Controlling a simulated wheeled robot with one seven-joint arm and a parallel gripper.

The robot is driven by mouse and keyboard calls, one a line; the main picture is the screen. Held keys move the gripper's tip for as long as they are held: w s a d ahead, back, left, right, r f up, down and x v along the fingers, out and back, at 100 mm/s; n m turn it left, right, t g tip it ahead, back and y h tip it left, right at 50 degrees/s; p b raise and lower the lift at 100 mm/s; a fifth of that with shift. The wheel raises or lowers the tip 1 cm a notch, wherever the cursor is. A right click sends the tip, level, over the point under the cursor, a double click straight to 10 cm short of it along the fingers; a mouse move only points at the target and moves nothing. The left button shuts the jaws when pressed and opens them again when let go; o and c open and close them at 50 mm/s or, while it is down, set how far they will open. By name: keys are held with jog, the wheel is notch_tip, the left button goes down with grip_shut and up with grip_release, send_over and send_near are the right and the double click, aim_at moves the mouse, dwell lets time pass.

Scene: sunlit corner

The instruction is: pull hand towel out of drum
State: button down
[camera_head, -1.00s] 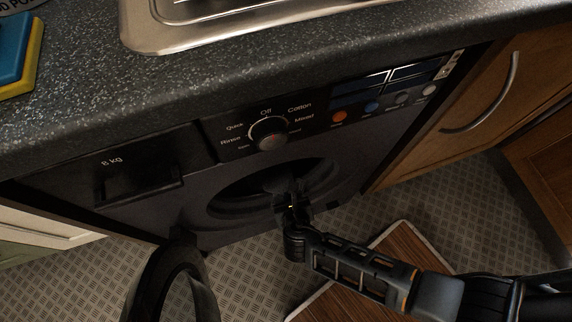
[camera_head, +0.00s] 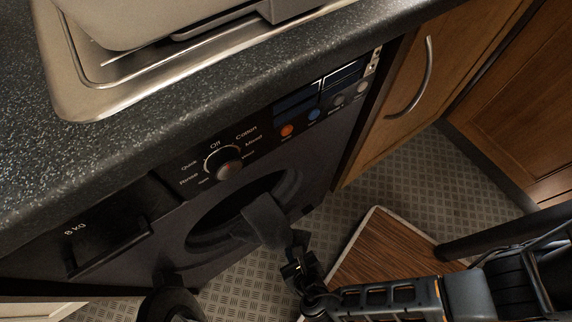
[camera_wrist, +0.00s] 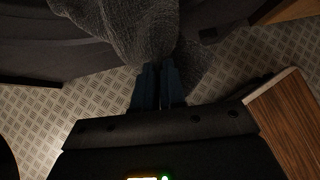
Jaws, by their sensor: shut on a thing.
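The hand towel (camera_head: 265,219) is dark grey and hangs out of the round opening of the washing machine drum (camera_head: 213,222). Its inner end is at the dark opening. In the wrist view the grey knitted towel (camera_wrist: 145,30) fills the top middle and runs down to my fingers. My gripper (camera_head: 297,266) is outside the machine, in front of the opening and lower right of it. In the wrist view my gripper (camera_wrist: 158,72) has its two fingers close together, shut on the towel.
The machine door (camera_head: 170,303) stands open at the lower left. A brown wooden board (camera_head: 385,252) with a pale edge lies on the patterned floor (camera_head: 400,185). Wooden cabinets (camera_head: 425,95) stand to the right. The worktop (camera_head: 150,135) with a metal sink (camera_head: 75,105) is above.

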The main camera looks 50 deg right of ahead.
jog(key=s+a, duration=0.3)
jog(key=s, duration=0.7)
jog(key=shift+s+a, duration=0.25)
jog(key=shift+s, duration=0.1)
